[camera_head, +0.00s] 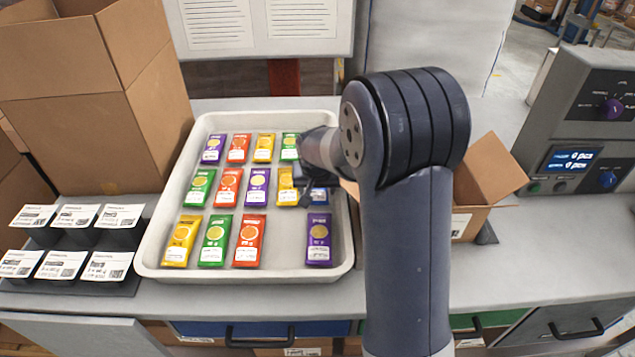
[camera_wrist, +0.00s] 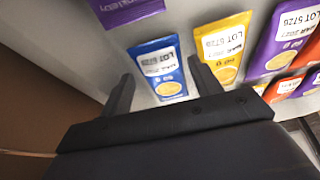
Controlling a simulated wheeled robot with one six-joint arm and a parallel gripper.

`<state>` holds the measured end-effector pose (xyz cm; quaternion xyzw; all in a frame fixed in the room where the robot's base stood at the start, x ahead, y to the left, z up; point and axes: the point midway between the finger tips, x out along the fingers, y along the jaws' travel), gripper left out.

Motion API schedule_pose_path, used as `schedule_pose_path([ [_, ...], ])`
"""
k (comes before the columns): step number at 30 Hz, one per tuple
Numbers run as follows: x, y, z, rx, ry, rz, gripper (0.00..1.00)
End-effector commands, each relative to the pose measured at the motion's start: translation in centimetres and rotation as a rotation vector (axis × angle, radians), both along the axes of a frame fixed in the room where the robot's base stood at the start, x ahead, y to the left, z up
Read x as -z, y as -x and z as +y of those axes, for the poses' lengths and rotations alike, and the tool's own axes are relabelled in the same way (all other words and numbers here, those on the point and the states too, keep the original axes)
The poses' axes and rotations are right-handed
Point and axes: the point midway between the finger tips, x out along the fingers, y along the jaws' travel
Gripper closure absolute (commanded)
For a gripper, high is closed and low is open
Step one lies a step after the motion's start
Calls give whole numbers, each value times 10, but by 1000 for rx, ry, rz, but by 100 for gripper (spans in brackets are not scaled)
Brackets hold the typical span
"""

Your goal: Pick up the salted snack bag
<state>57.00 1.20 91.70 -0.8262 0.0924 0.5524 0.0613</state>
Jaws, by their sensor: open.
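Small snack bags in purple, orange, yellow, green and blue lie in loose rows in a white tray (camera_head: 345,262). I cannot read which one is salted. My gripper (camera_wrist: 160,70) is open, with its fingertips on either side of a blue bag (camera_wrist: 158,68); I cannot tell whether they touch it. A yellow bag (camera_wrist: 222,47) lies just right of the right finger. In the head view my arm hides most of the blue bag (camera_head: 319,197) and much of my gripper (camera_head: 303,190). A purple bag (camera_head: 319,240) lies in front of it.
The tray's right wall is close to my gripper. An open cardboard box (camera_head: 490,180) stands to the right, beyond my arm. A tall carton (camera_head: 110,90) and label stands (camera_head: 75,250) are at left. A weigher console (camera_head: 590,125) stands at far right.

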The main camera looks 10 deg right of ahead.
Motion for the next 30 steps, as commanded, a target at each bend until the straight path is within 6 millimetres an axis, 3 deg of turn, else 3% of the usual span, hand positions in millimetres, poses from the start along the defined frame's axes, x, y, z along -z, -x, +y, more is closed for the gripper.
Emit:
schedule_pose_path([
  [8,-1,-18,-4,2,-1,-1,40],
  [15,5,-51,-12,1,0,3,40],
  [21,26,-58,-14,1,-1,2,40],
  [30,28,-59,-14,1,-1,-1,41],
])
